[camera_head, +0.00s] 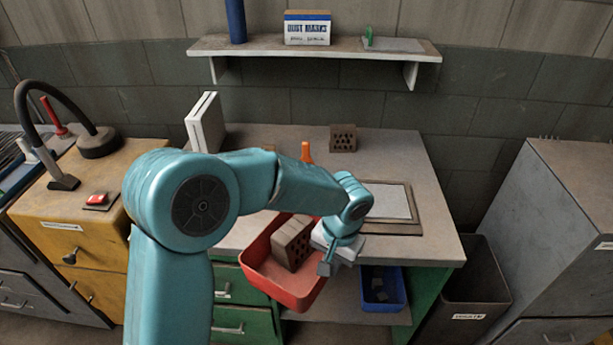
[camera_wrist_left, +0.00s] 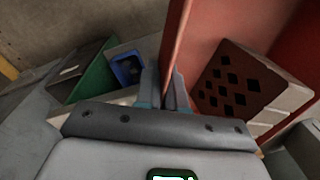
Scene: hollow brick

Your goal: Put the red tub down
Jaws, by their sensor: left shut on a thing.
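The red tub (camera_head: 300,300) hangs at the front edge of the bench, tilted in the head view. A brown hollow brick (camera_head: 292,240) with holes in it lies inside the tub. My left gripper (camera_head: 326,262) is shut on the tub's right wall. In the left wrist view the tub wall (camera_wrist_left: 177,40) runs between the two fingers (camera_wrist_left: 163,92), and the brick (camera_wrist_left: 245,85) shows to the right of it. The tub's underside is hidden, so I cannot tell whether it touches anything. My right gripper is not in view.
The bench top (camera_head: 400,150) bears another holed brick (camera_head: 343,138), a framed panel (camera_head: 392,200), an orange object (camera_head: 307,152) and white upright boards (camera_head: 204,122). A blue bin (camera_head: 383,290) stands on the lower shelf, right of the tub. A grey bin (camera_head: 470,285) stands further right.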

